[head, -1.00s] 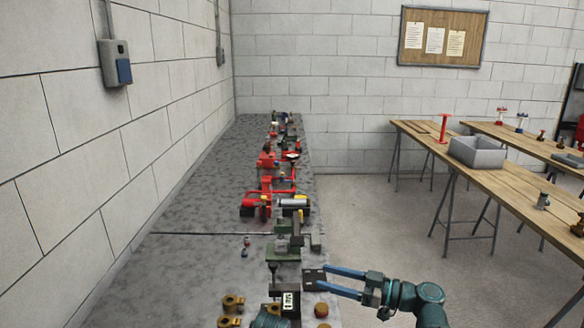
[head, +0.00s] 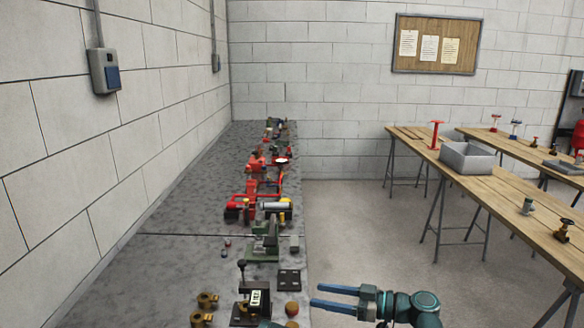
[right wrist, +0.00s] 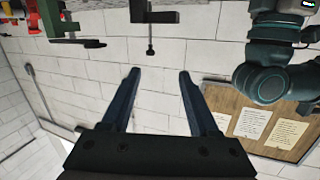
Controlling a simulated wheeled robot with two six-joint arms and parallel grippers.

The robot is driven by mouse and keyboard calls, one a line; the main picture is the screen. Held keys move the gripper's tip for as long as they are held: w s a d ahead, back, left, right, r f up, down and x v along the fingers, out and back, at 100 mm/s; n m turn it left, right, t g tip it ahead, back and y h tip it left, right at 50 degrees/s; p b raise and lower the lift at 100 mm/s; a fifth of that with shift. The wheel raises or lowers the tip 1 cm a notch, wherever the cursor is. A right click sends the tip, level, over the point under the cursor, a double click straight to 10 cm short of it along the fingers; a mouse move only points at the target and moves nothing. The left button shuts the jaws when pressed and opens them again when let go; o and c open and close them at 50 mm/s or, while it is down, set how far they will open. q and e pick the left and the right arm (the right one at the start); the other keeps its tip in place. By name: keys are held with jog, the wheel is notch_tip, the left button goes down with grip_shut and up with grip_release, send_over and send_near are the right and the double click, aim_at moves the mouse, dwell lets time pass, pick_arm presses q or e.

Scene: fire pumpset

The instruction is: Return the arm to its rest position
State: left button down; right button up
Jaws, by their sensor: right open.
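My right gripper (head: 335,297) is at the bottom of the head view, its two blue fingers pointing left. It is open and empty, beside the right edge of the long grey bench (head: 180,215). In the right wrist view the open fingers (right wrist: 157,75) show with a clear gap and nothing between them. A teal part of my own arm shows at the right of that view. My left gripper is not in view.
A small dark plate (head: 289,281), a green vise (head: 265,240) and brass fittings (head: 206,301) sit on the bench near the gripper. A red pump assembly (head: 255,200) stands farther back. Wooden tables (head: 490,190) with a grey bin (head: 466,157) stand right, across open floor.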

jog(key=s+a+f+m+g+h+p, duration=0.25)
jog(key=s+a+f+g+h, duration=0.35)
jog(key=f, duration=0.4)
jog(key=s+d+f+m+h, duration=0.4)
jog(key=s+f+m+h, duration=0.2)
jog(key=h, duration=0.5)
jog(key=shift+s+m+p, duration=0.35)
jog(key=shift+s+p, duration=0.1)
jog(key=shift+s, duration=0.7)
